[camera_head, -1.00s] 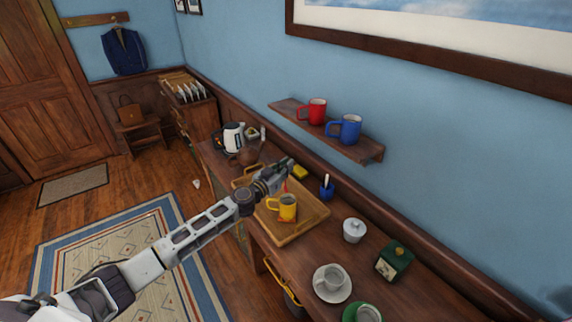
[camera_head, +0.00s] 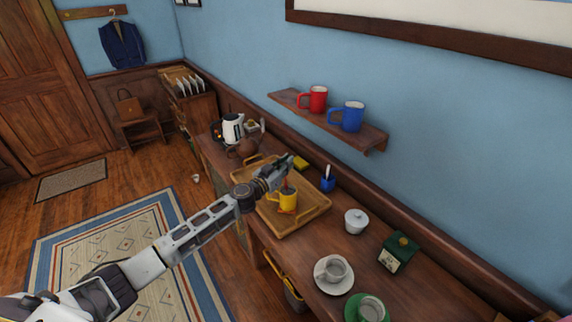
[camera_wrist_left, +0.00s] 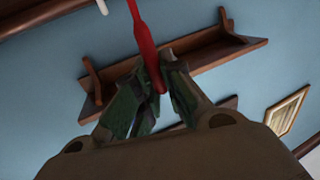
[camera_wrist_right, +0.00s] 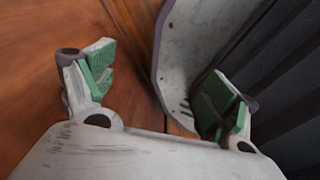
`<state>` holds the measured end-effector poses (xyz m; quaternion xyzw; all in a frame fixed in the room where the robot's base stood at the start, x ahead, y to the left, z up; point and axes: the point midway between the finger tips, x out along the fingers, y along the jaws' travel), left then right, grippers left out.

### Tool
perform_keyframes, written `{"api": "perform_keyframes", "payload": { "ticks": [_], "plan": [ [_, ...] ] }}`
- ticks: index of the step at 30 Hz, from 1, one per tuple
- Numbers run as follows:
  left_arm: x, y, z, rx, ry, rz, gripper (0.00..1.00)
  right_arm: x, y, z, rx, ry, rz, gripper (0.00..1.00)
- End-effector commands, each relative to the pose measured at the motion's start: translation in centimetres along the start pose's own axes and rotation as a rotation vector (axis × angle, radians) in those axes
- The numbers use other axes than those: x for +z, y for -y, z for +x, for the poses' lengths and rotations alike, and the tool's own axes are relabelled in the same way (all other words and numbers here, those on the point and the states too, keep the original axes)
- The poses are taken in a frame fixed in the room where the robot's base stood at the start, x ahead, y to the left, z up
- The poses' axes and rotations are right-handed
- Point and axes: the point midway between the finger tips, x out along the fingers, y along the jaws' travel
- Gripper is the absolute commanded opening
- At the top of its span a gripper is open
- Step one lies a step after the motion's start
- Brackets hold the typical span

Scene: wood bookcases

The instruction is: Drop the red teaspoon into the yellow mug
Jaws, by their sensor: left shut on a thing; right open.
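The yellow mug (camera_head: 288,200) stands upright on the wooden tray (camera_head: 304,225), with its handle to the left. My left gripper (camera_head: 283,170) is just above the mug. It is shut on the red teaspoon (camera_head: 286,184), which hangs down toward the mug's opening; I cannot tell whether its lower end is inside the rim. In the left wrist view the red teaspoon (camera_wrist_left: 143,38) is pinched between the green fingertips of my left gripper (camera_wrist_left: 157,85). My right gripper (camera_wrist_right: 163,80) is open and empty in the right wrist view.
A blue cup (camera_head: 327,184) and a yellow item (camera_head: 301,162) are beside the tray. A kettle (camera_head: 232,129) stands behind. A lidded white pot (camera_head: 355,221), green box (camera_head: 398,252) and cups are nearer. A wall shelf (camera_head: 337,129) holds red and blue mugs.

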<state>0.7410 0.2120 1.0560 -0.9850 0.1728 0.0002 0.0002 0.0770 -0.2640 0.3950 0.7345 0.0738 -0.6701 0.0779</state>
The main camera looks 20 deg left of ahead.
Motion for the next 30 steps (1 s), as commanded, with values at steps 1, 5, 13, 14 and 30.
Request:
{"api": "perform_keyframes", "payload": {
  "ticks": [1, 5, 13, 14, 30],
  "plan": [
    [-0.02, 0.01, 0.0, 0.0, 0.0, 0.0, 0.0, -0.01, 0.01, 0.02, 0.0, 0.0, 0.0, 0.87],
    [-0.05, 0.02, 0.0, 0.0, 0.0, 0.0, 0.0, -0.02, 0.0, -0.02, 0.0, 0.0, 0.0, 0.87],
    [-0.05, 0.02, 0.0, 0.0, 0.0, 0.0, 0.31, -0.02, 0.0, -0.03, 0.0, 0.0, 0.0, 0.87],
    [-0.05, 0.02, 0.0, 0.0, 0.0, 0.0, 0.35, -0.02, 0.0, -0.03, 0.0, 0.0, 0.0, 0.87],
    [-0.02, 0.05, -0.55, 0.0, 0.0, 0.0, 0.36, 0.0, -0.14, -0.02, 0.001, 0.0, -0.001, 0.87]
  ]
}}
